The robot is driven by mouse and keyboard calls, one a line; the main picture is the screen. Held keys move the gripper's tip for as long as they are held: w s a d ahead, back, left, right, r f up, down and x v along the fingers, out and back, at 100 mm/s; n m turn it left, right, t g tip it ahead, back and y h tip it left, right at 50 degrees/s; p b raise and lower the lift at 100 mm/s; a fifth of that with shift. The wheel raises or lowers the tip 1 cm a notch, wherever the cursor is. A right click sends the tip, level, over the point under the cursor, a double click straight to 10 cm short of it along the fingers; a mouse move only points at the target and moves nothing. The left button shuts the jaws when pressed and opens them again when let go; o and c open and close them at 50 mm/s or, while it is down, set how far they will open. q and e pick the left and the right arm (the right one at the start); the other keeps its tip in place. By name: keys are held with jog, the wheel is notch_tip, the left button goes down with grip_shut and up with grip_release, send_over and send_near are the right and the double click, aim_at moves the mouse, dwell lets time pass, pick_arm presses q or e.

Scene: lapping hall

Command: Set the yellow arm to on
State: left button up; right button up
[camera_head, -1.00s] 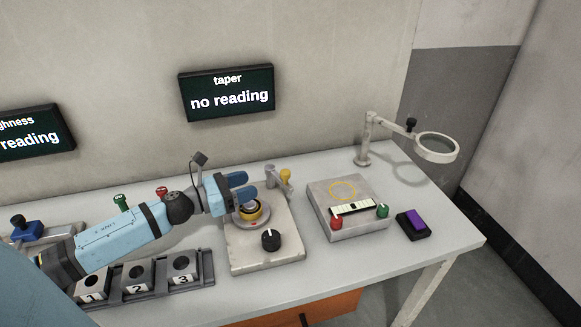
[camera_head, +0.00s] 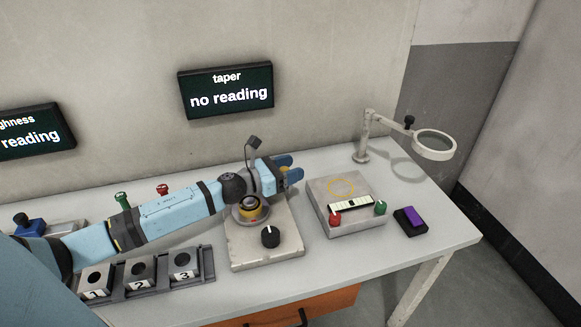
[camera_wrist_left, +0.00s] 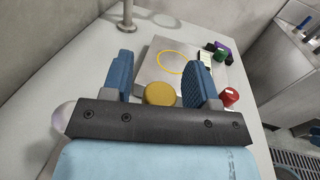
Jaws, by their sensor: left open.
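The yellow arm's round yellow knob (camera_wrist_left: 160,94) shows in the left wrist view between the two blue fingers of my left gripper (camera_wrist_left: 160,78). A gap shows on both sides of it. The rest of the yellow arm is hidden behind the gripper.
The base carries a round ringed part (camera_head: 250,209) and a black dial (camera_head: 270,237). To the right stand a grey block (camera_head: 349,228) with red and green knobs, a purple button (camera_head: 414,217) and a magnifier (camera_head: 435,144). Numbered blocks (camera_head: 138,271) sit front left. The taper display (camera_head: 227,92) reads no reading.

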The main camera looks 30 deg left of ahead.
pick_arm(q)
jog(key=shift+w, duration=0.1)
grip_shut()
